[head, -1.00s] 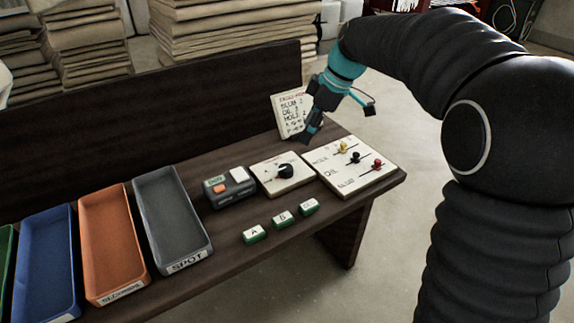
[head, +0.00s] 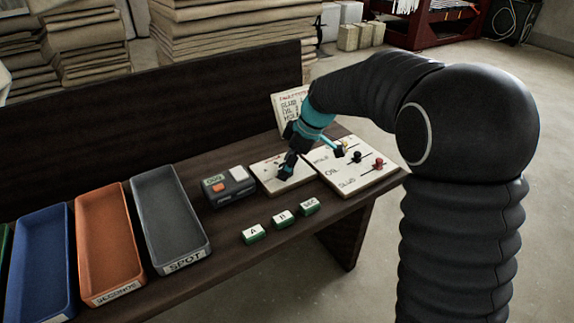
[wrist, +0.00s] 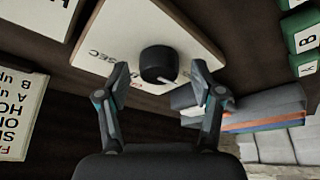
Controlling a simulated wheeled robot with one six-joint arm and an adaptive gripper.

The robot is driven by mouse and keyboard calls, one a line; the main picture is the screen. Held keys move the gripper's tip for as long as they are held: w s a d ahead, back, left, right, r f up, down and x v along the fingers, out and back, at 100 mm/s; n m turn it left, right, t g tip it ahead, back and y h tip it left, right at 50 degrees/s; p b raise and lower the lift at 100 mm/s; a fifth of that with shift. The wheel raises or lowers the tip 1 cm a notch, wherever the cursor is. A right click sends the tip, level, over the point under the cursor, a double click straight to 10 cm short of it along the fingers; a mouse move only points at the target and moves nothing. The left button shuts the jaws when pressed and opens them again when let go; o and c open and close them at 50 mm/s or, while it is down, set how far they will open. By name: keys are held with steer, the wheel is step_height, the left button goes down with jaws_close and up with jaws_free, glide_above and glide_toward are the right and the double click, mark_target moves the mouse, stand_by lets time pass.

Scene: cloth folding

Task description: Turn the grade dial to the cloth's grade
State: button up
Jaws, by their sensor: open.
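The grade dial is a black round knob (wrist: 158,62) on a cream plate (wrist: 140,28), which also shows in the head view (head: 266,171). In the wrist view the knob sits between the tips of my open gripper (wrist: 159,82), with gaps at both sides. Its white pointer line runs to the lower right. "SEC" is printed on the plate near the left finger; other marks are partly hidden.
A slider board (head: 348,188) with coloured knobs lies right of the plate, a grey box (head: 229,192) with buttons left. Green-sided A (head: 254,232), B (head: 282,216) and SEC (head: 308,206) blocks lie in front. A written card (head: 289,103) stands behind. Trays (head: 172,215) fill the left.

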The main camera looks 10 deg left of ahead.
steer(key=c, duration=1.1)
steer(key=shift+c, duration=0.2)
